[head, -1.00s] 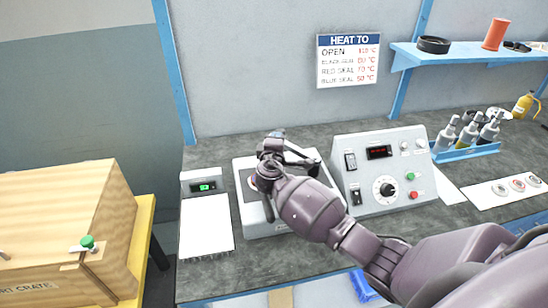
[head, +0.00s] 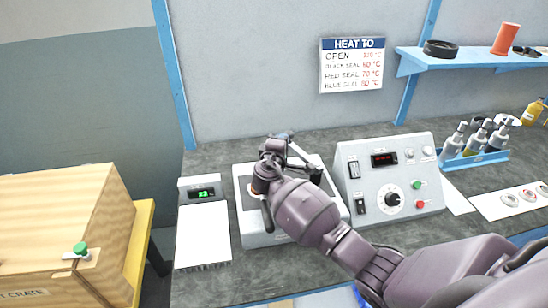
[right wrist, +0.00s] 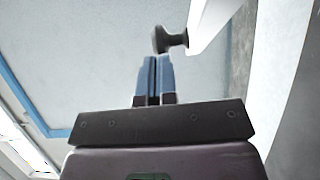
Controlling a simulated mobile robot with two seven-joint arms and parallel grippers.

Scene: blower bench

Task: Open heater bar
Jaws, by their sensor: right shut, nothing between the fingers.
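The heater (head: 258,239) is a pale grey box on the bench, in the middle of the head view. My right gripper (head: 284,136) is above it, with my wrist hiding much of its top. A grey bar (head: 304,157) shows just right of the gripper. In the right wrist view, a black knob (right wrist: 167,40) sits on the end of a white bar (right wrist: 208,22). The blue fingertips of my right gripper (right wrist: 155,62) are shut and empty, just below and left of the knob. Contact cannot be told. My left gripper is not in view.
A control box (head: 390,180) with a dial, buttons and red display stands right of the heater. A small meter (head: 200,194) with a green display is at left. A wooden crate (head: 50,220) stands beside the bench. Bottles (head: 475,138) stand farther right.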

